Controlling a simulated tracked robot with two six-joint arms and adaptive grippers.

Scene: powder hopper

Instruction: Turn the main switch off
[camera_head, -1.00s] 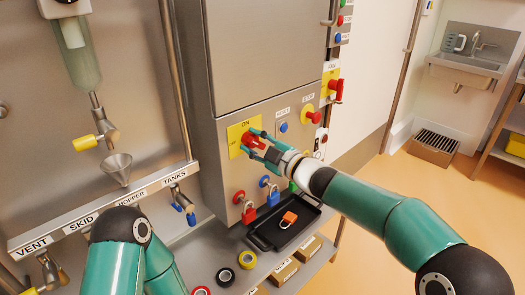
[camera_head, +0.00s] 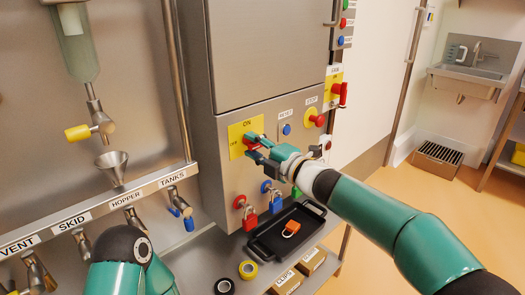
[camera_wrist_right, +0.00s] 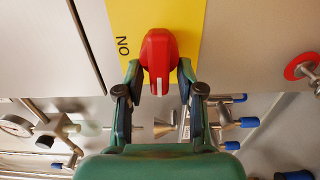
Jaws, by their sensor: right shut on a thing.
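The main switch is a red handle (camera_wrist_right: 160,55) on a yellow plate (camera_head: 238,133) marked ON at the top and OFF at the left. My right gripper (camera_head: 256,147) is at the plate, its fingers on either side of the handle and shut on it. In the right wrist view the fingers (camera_wrist_right: 157,88) flank the handle's lower end, where a white mark shows. That view is turned: ON reads sideways at the left, and the handle lies crosswise to the ON direction. OFF is hidden there. My left arm enters at the bottom left; its gripper is out of view.
Right of the plate are a blue reset button (camera_head: 286,129) and a red stop button (camera_head: 317,119). Below hang a red padlock (camera_head: 249,219) and a blue padlock (camera_head: 275,202). A black tray (camera_head: 261,246) holds an orange padlock (camera_head: 291,228). A funnel (camera_head: 111,166) stands left.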

